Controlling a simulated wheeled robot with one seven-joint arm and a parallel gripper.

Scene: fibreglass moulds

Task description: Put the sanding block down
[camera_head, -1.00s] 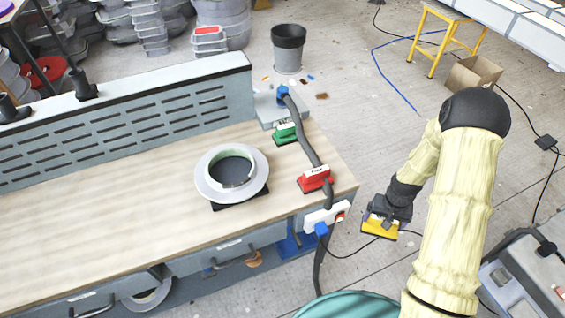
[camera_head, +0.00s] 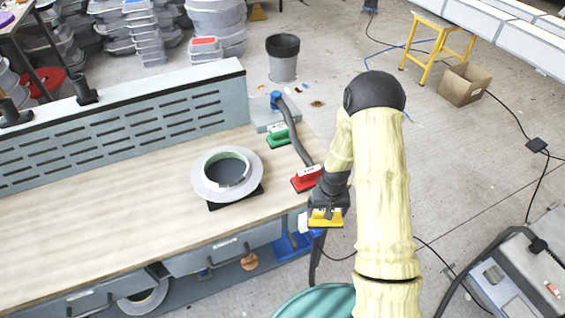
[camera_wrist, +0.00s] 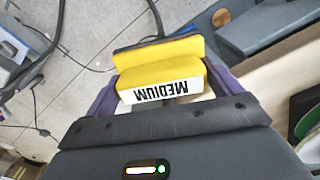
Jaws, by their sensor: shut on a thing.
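A yellow sanding block (camera_head: 325,219) labelled MEDIUM is held in my gripper (camera_head: 328,206), which is shut on it. The block also shows in the wrist view (camera_wrist: 160,78), between the two purple-edged fingers, with its label facing the camera. In the head view the block is at the right front corner of the wooden workbench (camera_head: 110,218), and I cannot tell whether it touches anything. A red sanding block (camera_head: 306,179) lies at the bench's right edge, just beyond my gripper. A green sanding block (camera_head: 278,138) lies further back.
A grey ring-shaped mould (camera_head: 200,180) sits on a dark pad mid-bench. A dark hose (camera_head: 294,130) runs along the bench's right end. The bench top left of the mould is clear. A teal round thing (camera_head: 315,303) stands in front.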

